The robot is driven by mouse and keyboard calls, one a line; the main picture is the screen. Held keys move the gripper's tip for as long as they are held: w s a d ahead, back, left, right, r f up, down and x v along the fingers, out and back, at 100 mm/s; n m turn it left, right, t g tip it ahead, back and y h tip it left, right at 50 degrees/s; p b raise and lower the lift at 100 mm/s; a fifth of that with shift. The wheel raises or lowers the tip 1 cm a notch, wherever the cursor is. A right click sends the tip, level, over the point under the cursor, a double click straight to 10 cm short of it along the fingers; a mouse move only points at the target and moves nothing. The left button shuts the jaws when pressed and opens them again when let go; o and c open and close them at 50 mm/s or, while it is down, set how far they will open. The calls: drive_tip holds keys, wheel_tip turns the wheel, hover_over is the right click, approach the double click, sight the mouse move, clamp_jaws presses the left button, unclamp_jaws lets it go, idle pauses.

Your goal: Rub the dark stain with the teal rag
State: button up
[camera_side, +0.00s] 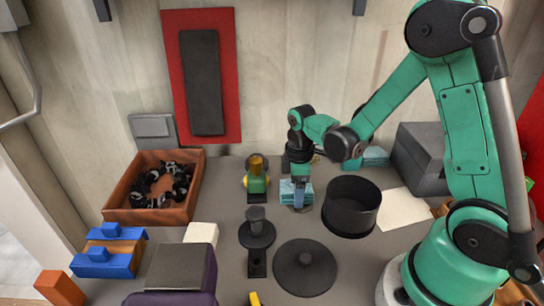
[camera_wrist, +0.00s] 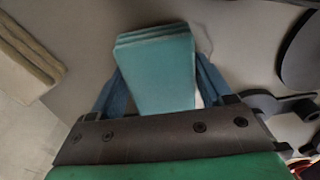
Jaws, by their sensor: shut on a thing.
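The teal rag (camera_side: 286,188) is a folded, layered pad at the middle of the table in the side view. In the wrist view the rag (camera_wrist: 155,75) fills the space between two blue fingers. My gripper (camera_side: 298,194) points down at it and is shut on it; it also shows in the wrist view (camera_wrist: 158,82). The rag looks at or close to the tabletop, but I cannot tell whether it touches. I cannot make out the dark stain with certainty in either view; the rag and gripper hide part of the table.
A black round pan (camera_side: 351,222) stands just right of the rag. A black lid (camera_side: 305,266) and a dark knobbed piece (camera_side: 257,232) are in front. A yellow-green item (camera_side: 256,178) stands to the left. An orange-brown crate (camera_side: 120,215) is further left. Another teal stack (camera_side: 376,156) lies behind.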

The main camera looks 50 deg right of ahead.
drive_tip(key=shift+w+d, duration=0.95)
drive_tip(key=shift+w, duration=0.05)
drive_tip(key=shift+s+r, duration=0.1)
drive_tip(key=shift+r, duration=3.75)
drive_tip(key=w+a+r, duration=0.4)
drive_tip(key=w+r, duration=0.1)
drive_tip(key=w, duration=0.2)
wheel_tip(320, 180, up, 7)
hover_over(223, 193)
wheel_tip(223, 193, down, 20)
drive_tip(key=shift+r, duration=0.1)
drive_tip(key=shift+f, duration=0.35)
